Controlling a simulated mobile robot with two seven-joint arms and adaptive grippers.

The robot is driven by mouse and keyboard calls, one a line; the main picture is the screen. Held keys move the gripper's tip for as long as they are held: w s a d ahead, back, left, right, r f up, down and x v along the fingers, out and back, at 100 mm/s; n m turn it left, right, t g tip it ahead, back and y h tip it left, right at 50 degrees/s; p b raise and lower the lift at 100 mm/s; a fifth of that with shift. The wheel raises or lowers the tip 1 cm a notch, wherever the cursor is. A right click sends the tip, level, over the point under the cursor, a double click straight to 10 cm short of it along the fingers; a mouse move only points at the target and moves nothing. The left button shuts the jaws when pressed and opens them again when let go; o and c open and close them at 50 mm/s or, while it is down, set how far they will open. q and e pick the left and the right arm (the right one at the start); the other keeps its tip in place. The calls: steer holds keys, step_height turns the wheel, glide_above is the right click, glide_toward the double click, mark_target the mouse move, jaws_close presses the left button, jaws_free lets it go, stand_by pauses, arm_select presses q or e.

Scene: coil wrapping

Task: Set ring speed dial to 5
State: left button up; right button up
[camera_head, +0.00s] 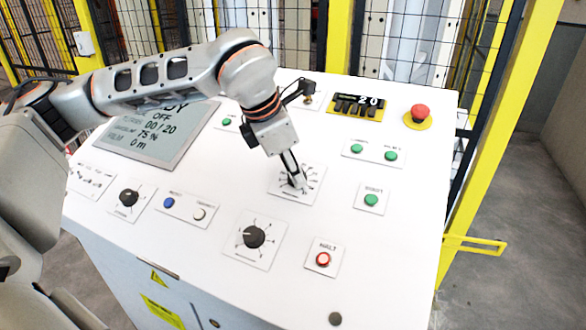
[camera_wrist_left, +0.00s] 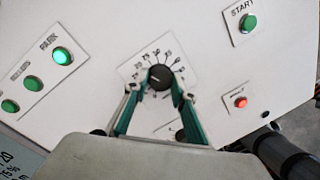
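A black dial knob on a white scale plate (camera_head: 283,191) sits at the middle of the sloped white panel. In the left wrist view the black knob (camera_wrist_left: 160,77) shows with numbers around it, and a faint pale mark lies on its left part. My left gripper (camera_head: 297,181) reaches down onto this knob. Its two green-lined fingers (camera_wrist_left: 158,82) sit on either side of the knob and appear to touch it. The dial's name is too small or hidden to read, so I cannot tell if it is the ring speed dial. My right gripper is not in view.
Two other black dials, one front centre (camera_head: 254,237) and one left (camera_head: 129,197), are on the panel. A red mushroom button (camera_head: 420,112), a green start button (camera_head: 371,200), a red button (camera_head: 323,260) and a display (camera_head: 150,143) surround them. Yellow-framed fencing stands behind.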

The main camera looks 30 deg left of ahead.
arm_select(q)
steer(key=shift+f+n+b, duration=0.1)
steer(key=shift+n+b, duration=0.2)
steer(key=shift+b, duration=0.2)
steer(key=n+b, duration=0.3)
steer(key=b, duration=0.1)
steer(key=shift+f+n+t, duration=0.15)
steer(key=shift+n+t, duration=0.15)
steer(key=shift+n, duration=0.1)
steer(key=n+b, duration=0.2)
steer(key=n, duration=0.1)
steer(key=shift+s+n, duration=0.1)
steer(key=shift+n, duration=0.2)
steer(key=shift+n+t+y, duration=0.3)
steer(key=shift+n, duration=0.6)
steer(key=n+b, duration=0.1)
steer(key=n, duration=0.1)
steer(key=shift+d+n, duration=0.1)
steer(key=shift+n, duration=0.3)
steer(key=shift+r+n, duration=0.2)
steer(key=shift+n, duration=0.8)
steer(key=shift+n+y, duration=0.4)
steer(key=shift+n, duration=0.4)
